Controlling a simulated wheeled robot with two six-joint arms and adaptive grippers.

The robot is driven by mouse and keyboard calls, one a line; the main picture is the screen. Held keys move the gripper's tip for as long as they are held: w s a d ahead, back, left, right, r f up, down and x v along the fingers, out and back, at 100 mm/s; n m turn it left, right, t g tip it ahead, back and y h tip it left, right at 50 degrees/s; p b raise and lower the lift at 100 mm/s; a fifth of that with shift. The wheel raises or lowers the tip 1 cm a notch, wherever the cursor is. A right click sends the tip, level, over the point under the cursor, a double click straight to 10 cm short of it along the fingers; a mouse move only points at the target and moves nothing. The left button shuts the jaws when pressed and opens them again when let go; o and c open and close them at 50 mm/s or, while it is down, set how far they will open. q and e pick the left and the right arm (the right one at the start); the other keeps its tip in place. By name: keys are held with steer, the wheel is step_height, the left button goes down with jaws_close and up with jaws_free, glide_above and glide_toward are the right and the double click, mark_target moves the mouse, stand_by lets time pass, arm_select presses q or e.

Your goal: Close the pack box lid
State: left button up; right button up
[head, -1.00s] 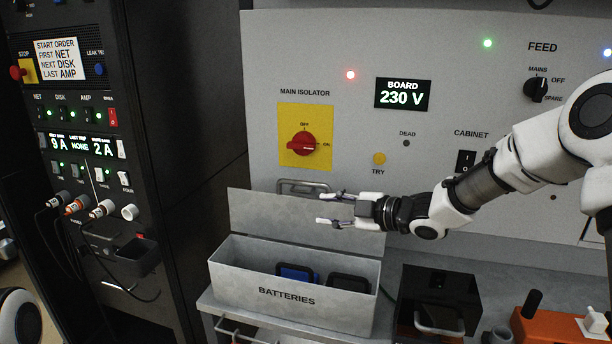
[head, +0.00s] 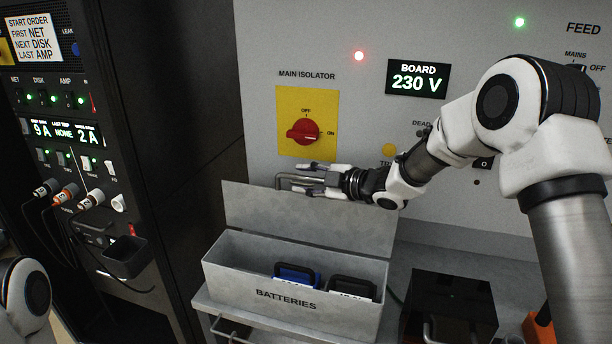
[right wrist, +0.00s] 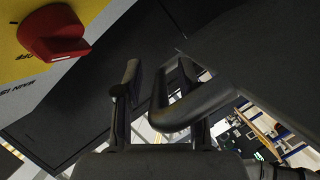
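The pack box (head: 235,275), a grey box lettered BATTERIES, stands on a bench in the head view. Its lid (head: 310,222) stands up open at the back edge. A metal handle (head: 283,181) shows just above the lid's top left edge. My right gripper (head: 306,178) is at this handle with its fingers apart. In the right wrist view, the handle loop (right wrist: 185,122) shows between and in front of the spread fingers of the right gripper (right wrist: 160,92); contact cannot be told. My left gripper is out of view.
A blue battery (head: 297,275) and a dark battery (head: 352,287) lie in the box. A red isolator knob (head: 303,132) on the wall panel is close above my right gripper. A black box (head: 450,305) stands right of the pack box. A dark rack stands left.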

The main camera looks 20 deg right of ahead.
steer(key=shift+s+r, duration=0.2)
steer(key=shift+s, duration=0.1)
steer(key=shift+c, duration=0.2)
steer(key=shift+f, duration=0.1)
jaws_close()
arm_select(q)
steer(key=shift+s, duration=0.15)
arm_select(e)
steer(key=shift+d, duration=0.1)
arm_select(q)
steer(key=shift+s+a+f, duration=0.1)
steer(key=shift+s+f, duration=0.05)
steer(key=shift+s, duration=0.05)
arm_select(e)
steer(key=shift+f, duration=0.1)
